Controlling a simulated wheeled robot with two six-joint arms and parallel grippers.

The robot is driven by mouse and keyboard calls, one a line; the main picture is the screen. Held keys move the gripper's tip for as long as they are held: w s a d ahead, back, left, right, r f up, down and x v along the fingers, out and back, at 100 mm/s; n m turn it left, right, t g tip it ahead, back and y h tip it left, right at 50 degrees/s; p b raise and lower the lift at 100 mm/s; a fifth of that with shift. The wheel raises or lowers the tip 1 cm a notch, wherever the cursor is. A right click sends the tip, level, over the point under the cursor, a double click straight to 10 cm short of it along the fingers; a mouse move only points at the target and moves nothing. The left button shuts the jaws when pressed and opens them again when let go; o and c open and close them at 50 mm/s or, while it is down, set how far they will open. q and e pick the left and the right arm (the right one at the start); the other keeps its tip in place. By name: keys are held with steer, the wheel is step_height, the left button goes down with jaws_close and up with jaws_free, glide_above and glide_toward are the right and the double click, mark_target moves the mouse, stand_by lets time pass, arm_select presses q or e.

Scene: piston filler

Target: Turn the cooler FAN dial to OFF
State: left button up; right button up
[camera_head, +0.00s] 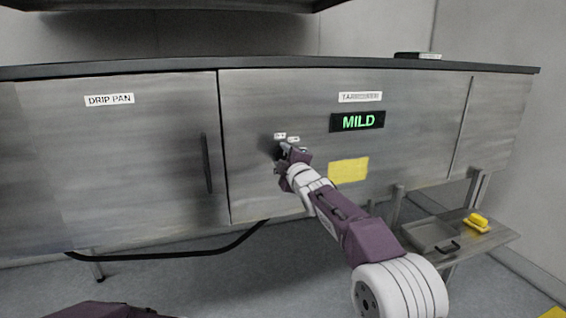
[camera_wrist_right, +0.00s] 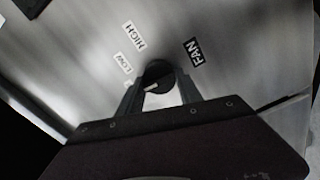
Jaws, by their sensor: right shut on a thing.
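The FAN dial (camera_wrist_right: 159,72) is a round black knob with a white pointer mark, on a steel panel in the right wrist view. The mark points to the lower left of the picture, below the LOW label (camera_wrist_right: 122,62). The HIGH label (camera_wrist_right: 133,35) is further up, and the FAN label (camera_wrist_right: 193,52) is to the right. No OFF label can be seen. My right gripper (camera_wrist_right: 159,84) has a finger on each side of the dial and is shut on it. In the head view my right gripper (camera_head: 284,151) is at the panel and hides the dial. My left gripper is out of view.
A display (camera_head: 357,121) reads MILD, with a yellow blank note (camera_head: 348,169) below it. A drip pan panel (camera_head: 130,165) with a dark vertical handle (camera_head: 207,163) is at left. A low shelf (camera_head: 495,237) at right holds a tray (camera_head: 432,233) and a yellow object (camera_head: 477,222).

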steer(key=shift+n, duration=0.5)
steer(key=o, duration=1.4)
steer(key=shift+c, duration=0.2)
steer(key=shift+s+b, duration=0.1)
steer(key=shift+b, duration=0.2)
steer(key=shift+s+d+f+b, duration=0.15)
steer(key=shift+s+d+b, duration=0.05)
steer(key=shift+s+b, duration=0.3)
steer(key=shift+s+d+f+b, duration=0.15)
steer(key=shift+s+b, duration=0.3)
steer(key=shift+s, duration=0.05)
steer(key=b+v, duration=0.2)
steer(key=v, duration=0.4)
steer(key=shift+s+r, duration=0.25)
steer(key=shift+s, duration=0.15)
